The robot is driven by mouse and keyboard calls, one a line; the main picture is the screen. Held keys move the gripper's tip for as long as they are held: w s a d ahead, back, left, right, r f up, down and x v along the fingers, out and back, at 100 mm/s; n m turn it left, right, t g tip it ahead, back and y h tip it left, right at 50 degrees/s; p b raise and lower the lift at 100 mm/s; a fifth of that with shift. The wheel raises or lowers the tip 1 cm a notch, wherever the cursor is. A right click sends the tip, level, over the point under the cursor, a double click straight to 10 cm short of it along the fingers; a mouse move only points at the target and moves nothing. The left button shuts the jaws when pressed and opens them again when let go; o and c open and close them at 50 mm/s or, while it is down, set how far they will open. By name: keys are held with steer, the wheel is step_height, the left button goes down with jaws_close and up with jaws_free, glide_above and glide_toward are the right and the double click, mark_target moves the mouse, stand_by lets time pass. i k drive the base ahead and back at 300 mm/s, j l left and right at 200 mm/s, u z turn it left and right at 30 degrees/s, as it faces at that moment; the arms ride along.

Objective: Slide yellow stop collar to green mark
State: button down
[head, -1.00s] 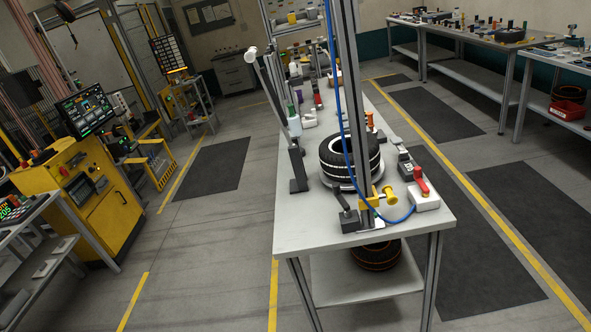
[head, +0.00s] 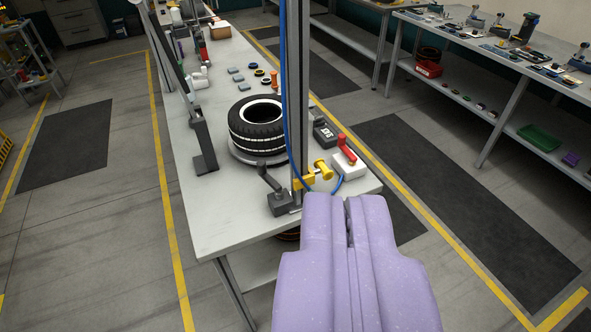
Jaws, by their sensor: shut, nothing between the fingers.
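The yellow stop collar (head: 305,183) sits low on the upright grey post (head: 296,100), with a yellow knob (head: 322,169) sticking out to its right. I cannot make out a green mark on the post. My gripper (head: 348,200) shows at the bottom centre as two pale purple fingers, shut and empty. It is in front of the table's near end, apart from the collar, and its tips appear just below and right of it in the picture.
A tyre (head: 257,124) lies on a round plate behind the post. A black lever (head: 273,190), a white box with a red handle (head: 347,160) and a dark control box (head: 326,133) stand nearby. A blue hose (head: 283,60) runs along the post. The table's left front (head: 222,228) is clear.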

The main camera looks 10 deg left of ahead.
mark_target(309, 179)
steer(key=i+u, duration=0.1)
steer(key=u, duration=0.25)
steer(key=i+l+u, duration=0.35)
steer(key=l, duration=0.3)
steer(key=i+l+u, duration=0.15)
steer(key=l, duration=0.2)
steer(key=i+l+u, duration=0.2)
steer(key=l, duration=0.2)
steer(key=i+l, duration=0.15)
steer(key=l, duration=0.25)
steer(key=i+l, duration=0.15)
steer(key=l, duration=0.25)
steer(key=i+l, duration=0.15)
steer(key=l, duration=0.2)
steer(key=i+l, duration=0.15)
steer(key=l, duration=0.25)
steer(key=i+l+u, duration=0.1)
steer(key=l, duration=0.3)
steer(key=i+l, duration=0.2)
steer(key=l, duration=0.2)
